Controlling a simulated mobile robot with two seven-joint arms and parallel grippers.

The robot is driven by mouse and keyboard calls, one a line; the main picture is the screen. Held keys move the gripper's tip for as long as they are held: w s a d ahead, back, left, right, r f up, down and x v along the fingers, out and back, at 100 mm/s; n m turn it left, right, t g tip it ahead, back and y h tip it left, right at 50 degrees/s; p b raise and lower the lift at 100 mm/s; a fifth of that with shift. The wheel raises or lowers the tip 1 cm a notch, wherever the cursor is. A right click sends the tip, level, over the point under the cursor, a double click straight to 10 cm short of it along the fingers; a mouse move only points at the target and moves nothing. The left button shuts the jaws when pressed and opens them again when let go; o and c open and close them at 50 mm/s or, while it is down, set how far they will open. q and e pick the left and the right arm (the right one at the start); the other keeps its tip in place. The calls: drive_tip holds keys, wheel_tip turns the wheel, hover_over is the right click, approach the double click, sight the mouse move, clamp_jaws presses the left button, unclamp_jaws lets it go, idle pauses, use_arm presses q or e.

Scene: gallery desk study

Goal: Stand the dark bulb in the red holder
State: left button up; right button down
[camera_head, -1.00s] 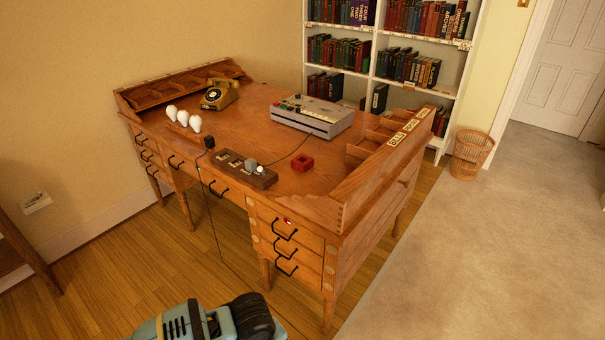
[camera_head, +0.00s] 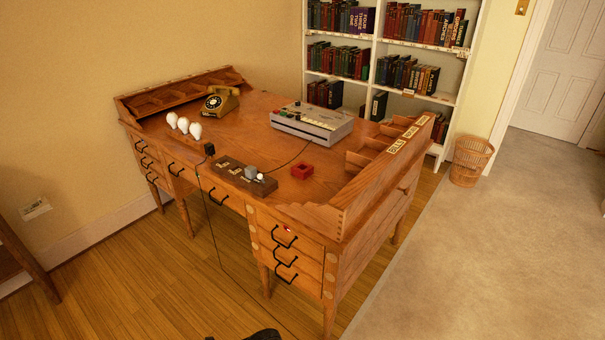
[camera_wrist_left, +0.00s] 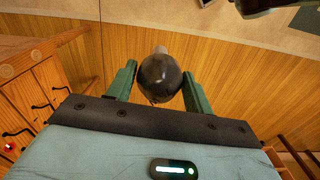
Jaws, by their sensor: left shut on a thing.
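In the left wrist view my left gripper (camera_wrist_left: 160,90) is shut on the dark bulb (camera_wrist_left: 160,72). The bulb's round dark glass lies between the two green fingers, and its paler narrow end points away from the palm. Wooden floor shows beyond it, so it is held clear of the desk top. The red holder (camera_head: 302,170) is a small square block on the desk, toward its front right. The left gripper and the bulb are outside the head view. My right gripper is not seen.
The wooden desk (camera_head: 270,140) carries several things. Three white bulbs (camera_head: 183,124) stand at its left, near a telephone (camera_head: 220,103). A grey machine (camera_head: 312,122) is behind the holder. A dark wooden board (camera_head: 230,171) with fittings lies left of it. Raised pigeonholes (camera_head: 375,175) edge the right side.

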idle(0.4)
use_arm(q)
drive_tip(key=w+a+r+m, duration=0.2)
drive_tip(key=a+r+m, duration=0.2)
drive_tip(key=r, duration=0.9)
drive_tip(key=w+a+r+m, duration=0.3)
drive_tip(key=a+r+m, duration=0.2)
drive_tip(key=a+r, duration=0.6)
wheel_tip(320, 180, up, 3)
drive_tip(key=shift+a+r, duration=0.1)
drive_tip(key=shift+a, duration=0.1)
drive_tip(key=shift+w, duration=0.15)
